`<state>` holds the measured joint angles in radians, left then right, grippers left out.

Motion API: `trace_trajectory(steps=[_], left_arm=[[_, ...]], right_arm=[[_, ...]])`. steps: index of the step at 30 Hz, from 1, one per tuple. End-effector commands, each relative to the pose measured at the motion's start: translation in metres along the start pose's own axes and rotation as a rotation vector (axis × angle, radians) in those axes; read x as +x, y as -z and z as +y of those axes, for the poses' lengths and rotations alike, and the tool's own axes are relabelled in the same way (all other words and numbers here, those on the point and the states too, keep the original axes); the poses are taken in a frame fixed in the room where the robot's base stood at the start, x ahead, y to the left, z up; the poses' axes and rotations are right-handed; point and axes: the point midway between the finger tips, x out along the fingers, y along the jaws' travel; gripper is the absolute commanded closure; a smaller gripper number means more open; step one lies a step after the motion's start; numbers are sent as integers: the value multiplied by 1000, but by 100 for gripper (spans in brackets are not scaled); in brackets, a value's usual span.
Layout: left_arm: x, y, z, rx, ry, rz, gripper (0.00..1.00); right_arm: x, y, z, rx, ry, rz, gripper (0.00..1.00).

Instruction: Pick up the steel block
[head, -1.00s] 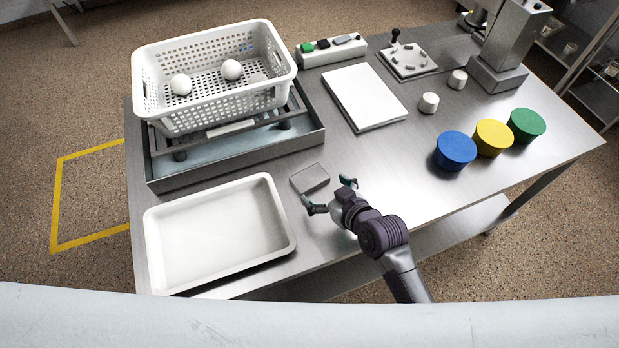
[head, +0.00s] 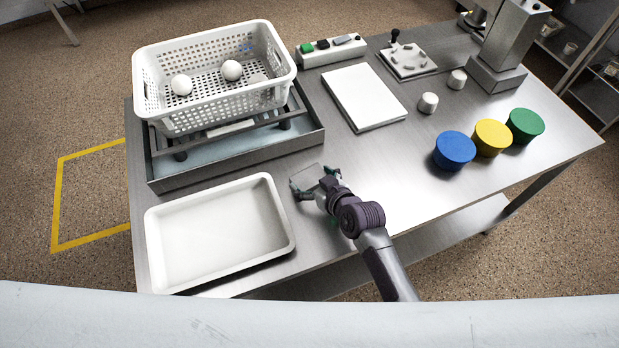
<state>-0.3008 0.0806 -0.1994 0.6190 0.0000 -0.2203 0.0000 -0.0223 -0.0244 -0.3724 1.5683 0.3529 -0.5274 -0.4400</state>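The steel block (head: 307,175) is a flat grey square plate lying on the metal table, just right of the white tray. My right gripper (head: 313,183) is at the block, with its dark fingertips spread to either side of the block's near part. The fingers look open; whether they touch the block's sides is too small to tell. The gripper hides the block's near edge. My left gripper is not in view.
The white tray (head: 151,243) lies left of the gripper. A perforated white basket (head: 215,112) with two white balls stands on a rack in a grey tray (head: 240,157) behind. A white board (head: 364,96) lies beyond the block. Blue, yellow and green discs stand right; the table between is clear.

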Motion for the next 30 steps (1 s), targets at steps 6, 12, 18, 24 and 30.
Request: trace_trajectory(steps=[6, 12, 18, 24, 30], left_arm=[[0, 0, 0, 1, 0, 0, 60], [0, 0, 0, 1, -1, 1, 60], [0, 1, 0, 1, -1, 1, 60], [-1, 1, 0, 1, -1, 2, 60], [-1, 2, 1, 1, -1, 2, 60]], right_arm=[[0, 0, 0, -1, -1, -1, 65], [0, 4, 1, -2, -2, 8, 76], [-2, 6, 1, -2, -2, 7, 76], [-8, 18, 0, -2, -1, 10, 76], [-19, 40, 0, -2, -1, 12, 76]])
